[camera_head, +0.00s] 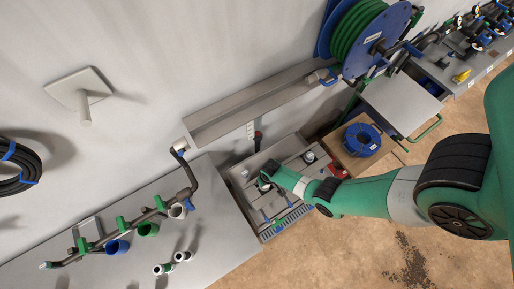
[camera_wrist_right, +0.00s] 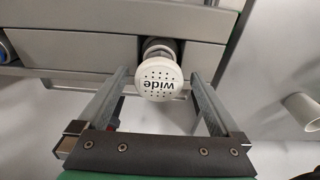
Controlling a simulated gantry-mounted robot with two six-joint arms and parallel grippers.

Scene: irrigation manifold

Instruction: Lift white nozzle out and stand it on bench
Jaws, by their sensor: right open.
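The white nozzle (camera_wrist_right: 158,85) shows in the right wrist view with its perforated round face towards the camera and the word "wide" upside down on it. Its grey neck runs back to a grey slotted surface behind. My right gripper (camera_wrist_right: 158,76) is open, with one finger on each side of the nozzle and a visible gap on both sides. In the head view my right gripper (camera_head: 266,181) is down over the grey tray (camera_head: 236,183) and the nozzle cannot be made out there. My left gripper is not in view.
A pipe manifold (camera_head: 98,243) with white (camera_head: 178,211), green (camera_head: 148,229) and blue (camera_head: 117,247) cups lies along the grey bench (camera_head: 222,226). The bench's right part is clear. A hose reel (camera_head: 372,30) stands behind.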

